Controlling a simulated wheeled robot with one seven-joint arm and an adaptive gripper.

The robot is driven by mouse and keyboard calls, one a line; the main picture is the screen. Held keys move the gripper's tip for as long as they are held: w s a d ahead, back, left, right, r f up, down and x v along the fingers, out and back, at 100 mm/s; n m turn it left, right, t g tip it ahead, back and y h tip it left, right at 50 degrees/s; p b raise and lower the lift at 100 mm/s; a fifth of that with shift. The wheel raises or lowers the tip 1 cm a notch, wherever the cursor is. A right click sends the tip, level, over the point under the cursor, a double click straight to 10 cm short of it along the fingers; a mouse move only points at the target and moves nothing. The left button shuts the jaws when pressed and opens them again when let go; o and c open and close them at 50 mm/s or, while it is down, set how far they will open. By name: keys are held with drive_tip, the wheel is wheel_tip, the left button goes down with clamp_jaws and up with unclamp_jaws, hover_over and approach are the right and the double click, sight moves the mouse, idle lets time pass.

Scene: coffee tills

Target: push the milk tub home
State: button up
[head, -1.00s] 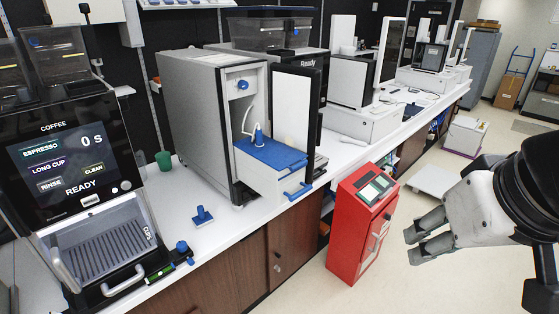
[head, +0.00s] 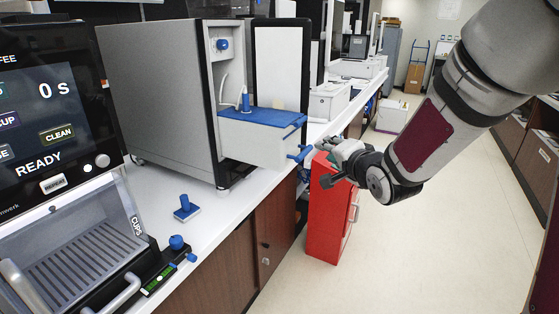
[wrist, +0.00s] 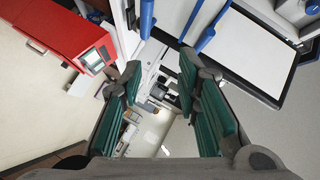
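The milk tub (head: 262,142) is a pale box with a blue lid (head: 262,121). It sticks out of the grey milk cooler (head: 160,100), whose door (head: 280,70) stands open behind it. A blue handle (head: 300,153) projects from the tub's front. A tube runs down to a blue fitting (head: 245,100) on the lid. My gripper (head: 326,150) is just right of the handle, in front of the tub; I cannot tell whether they touch. In the wrist view, my gripper's green pads (wrist: 160,72) are apart with nothing between them. Blue bars (wrist: 205,38) show beyond them.
A red cabinet (head: 325,215) stands on the floor below my gripper. The coffee machine (head: 60,130) is at the left. A blue tamper (head: 186,208) stands on the white counter. The floor to the right is open.

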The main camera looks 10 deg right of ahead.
drive_tip(key=w+a+f+m+t+y+b, duration=0.1)
drive_tip(key=w+f+m+b, duration=0.1)
drive_tip(key=w, duration=0.4)
drive_tip(key=w+a+f+m+t+y+b, duration=0.1)
drive_tip(key=w+f+b, duration=0.2)
drive_tip(key=w+f, duration=0.2)
drive_tip(key=shift+w+a+f+m+t+y, duration=0.2)
drive_tip(key=shift+w+a+m+t+y, duration=0.1)
drive_tip(key=shift+w+m, duration=0.1)
drive_tip(key=shift+w, duration=0.35)
drive_tip(key=shift+c, duration=0.6)
drive_tip(key=shift+a, duration=0.1)
clamp_jaws()
